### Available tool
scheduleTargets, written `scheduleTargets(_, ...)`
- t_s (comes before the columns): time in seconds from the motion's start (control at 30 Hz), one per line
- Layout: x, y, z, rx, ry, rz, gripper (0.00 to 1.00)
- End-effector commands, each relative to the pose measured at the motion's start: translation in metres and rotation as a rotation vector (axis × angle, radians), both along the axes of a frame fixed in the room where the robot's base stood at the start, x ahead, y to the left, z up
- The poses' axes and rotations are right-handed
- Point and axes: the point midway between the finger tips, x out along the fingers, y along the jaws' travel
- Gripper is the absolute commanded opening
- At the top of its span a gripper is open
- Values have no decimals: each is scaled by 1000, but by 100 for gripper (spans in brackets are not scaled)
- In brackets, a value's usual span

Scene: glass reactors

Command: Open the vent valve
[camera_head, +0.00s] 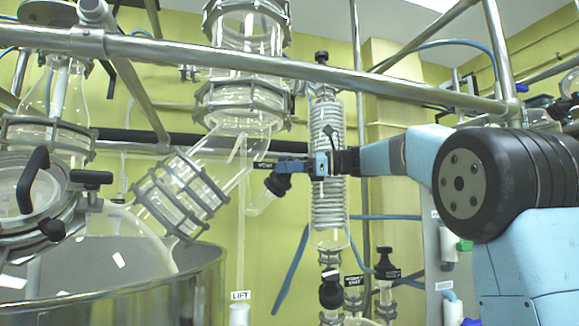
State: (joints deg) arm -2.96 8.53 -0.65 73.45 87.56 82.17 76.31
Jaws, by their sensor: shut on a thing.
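The vent valve (278,183) is a black knob on a short angled glass side arm, left of the coiled condenser. A small dark label (263,166) with white letters, seemingly "VENT", sits beside it. My gripper (288,167) reaches in from the right, its blue and black fingers level with the top of the knob. It is shut on the valve's knob. The fingers partly hide the knob's upper end, so the exact grip and how far the knob is turned cannot be told.
The glass coil condenser (329,205) stands right by my gripper. A metal rail (250,68) crosses above. Other black-knobbed valves (386,265) stand lower right. A steel vessel (190,295) with a glass lid (110,240) fills the lower left.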

Motion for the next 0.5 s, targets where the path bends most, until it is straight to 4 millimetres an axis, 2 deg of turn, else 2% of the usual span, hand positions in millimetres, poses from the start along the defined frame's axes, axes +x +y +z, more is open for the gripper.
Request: scheduleTargets(0.5, -1, -2, -4, -138, -246, 276, 27)
